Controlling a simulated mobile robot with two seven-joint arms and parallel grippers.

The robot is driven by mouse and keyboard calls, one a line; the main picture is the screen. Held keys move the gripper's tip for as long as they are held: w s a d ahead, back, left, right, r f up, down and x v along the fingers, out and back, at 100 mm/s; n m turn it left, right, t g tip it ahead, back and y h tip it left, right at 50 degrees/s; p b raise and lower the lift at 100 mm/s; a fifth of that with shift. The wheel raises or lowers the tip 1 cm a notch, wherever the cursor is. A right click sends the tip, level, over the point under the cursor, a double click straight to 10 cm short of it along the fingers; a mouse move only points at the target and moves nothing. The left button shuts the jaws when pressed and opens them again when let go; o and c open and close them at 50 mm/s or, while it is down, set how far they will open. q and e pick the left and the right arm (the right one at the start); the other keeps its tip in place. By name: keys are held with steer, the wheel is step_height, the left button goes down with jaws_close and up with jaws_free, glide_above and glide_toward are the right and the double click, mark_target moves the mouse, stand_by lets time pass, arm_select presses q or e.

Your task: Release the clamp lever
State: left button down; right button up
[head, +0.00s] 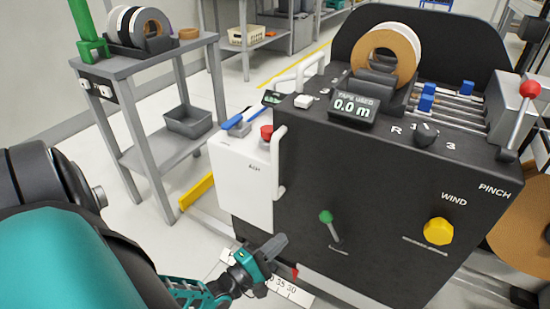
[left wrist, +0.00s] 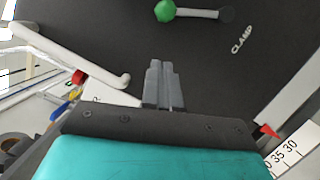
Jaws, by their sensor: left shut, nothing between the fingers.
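The clamp lever (head: 331,226) has a green ball knob and a short metal stem on the dark front panel of the machine. In the head view its knob is up and a little left of its pivot. In the left wrist view the lever (left wrist: 190,13) lies near the top edge, beside the word CLAMP. My left gripper (head: 280,243) is below and left of the lever, apart from it. In the left wrist view its two fingers (left wrist: 162,70) are together, with nothing between them. My right gripper is not in view.
A white handle (head: 279,162) stands out from the panel's left side. A yellow WIND knob (head: 438,231) and a red-knobbed lever (head: 530,90) are to the right. A numbered scale (head: 290,291) with a red pointer is below. A grey cart (head: 150,62) stands left.

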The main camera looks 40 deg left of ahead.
mark_target(333, 230)
arm_select(q)
steer(key=w+d+r, duration=0.2)
steer(key=w+d, duration=0.1)
steer(key=w, duration=0.5)
steer(key=shift+w+b, duration=0.3)
steer(key=shift+b, duration=0.1)
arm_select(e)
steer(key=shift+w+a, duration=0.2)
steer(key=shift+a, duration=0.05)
